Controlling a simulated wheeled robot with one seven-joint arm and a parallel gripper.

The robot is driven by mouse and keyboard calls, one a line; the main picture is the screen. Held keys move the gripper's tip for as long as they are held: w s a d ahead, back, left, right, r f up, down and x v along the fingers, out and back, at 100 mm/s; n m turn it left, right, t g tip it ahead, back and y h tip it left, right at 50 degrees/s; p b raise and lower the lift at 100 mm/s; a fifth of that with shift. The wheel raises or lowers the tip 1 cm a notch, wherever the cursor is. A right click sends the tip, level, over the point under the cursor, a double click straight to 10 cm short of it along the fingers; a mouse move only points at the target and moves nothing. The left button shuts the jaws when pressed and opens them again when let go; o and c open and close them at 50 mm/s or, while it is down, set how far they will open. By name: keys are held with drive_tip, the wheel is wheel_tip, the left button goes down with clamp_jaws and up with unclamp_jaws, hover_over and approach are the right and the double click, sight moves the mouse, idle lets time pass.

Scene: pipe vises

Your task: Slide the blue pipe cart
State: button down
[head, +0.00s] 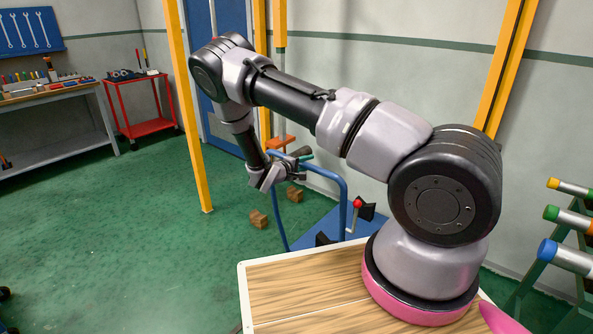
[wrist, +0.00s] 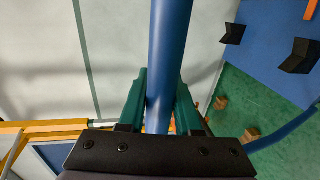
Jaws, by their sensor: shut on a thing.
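The blue pipe cart (head: 327,226) stands on the floor beyond my wooden top in the head view. It has a flat blue deck and a bent blue tube handle (head: 343,190). My gripper (head: 284,170) is at the upper left end of that handle. In the wrist view, the green fingers of my gripper (wrist: 160,100) are shut on the blue handle tube (wrist: 170,45), one on each side. The cart's deck also shows in the wrist view (wrist: 268,65), with black V-shaped rests (wrist: 300,56) on it. My arm hides part of the cart in the head view.
Wooden blocks (head: 258,219) lie on the green floor beside the cart. Yellow posts (head: 188,110) stand behind and to the left. A red trolley (head: 150,127) and workbench (head: 60,95) are at the far left. A pipe rack (head: 568,225) stands at the right.

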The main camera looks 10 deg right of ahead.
drive_tip(key=r+x, duration=0.2)
drive_tip(key=x, duration=0.9)
drive_tip(key=shift+d+r, duration=0.15)
drive_tip(key=shift+d, duration=0.05)
drive_tip(key=shift+w, duration=0.1)
drive_tip(key=c, duration=0.6)
unclamp_jaws()
drive_tip(key=shift+w+d, duration=0.1)
drive_tip(key=v, duration=1.1)
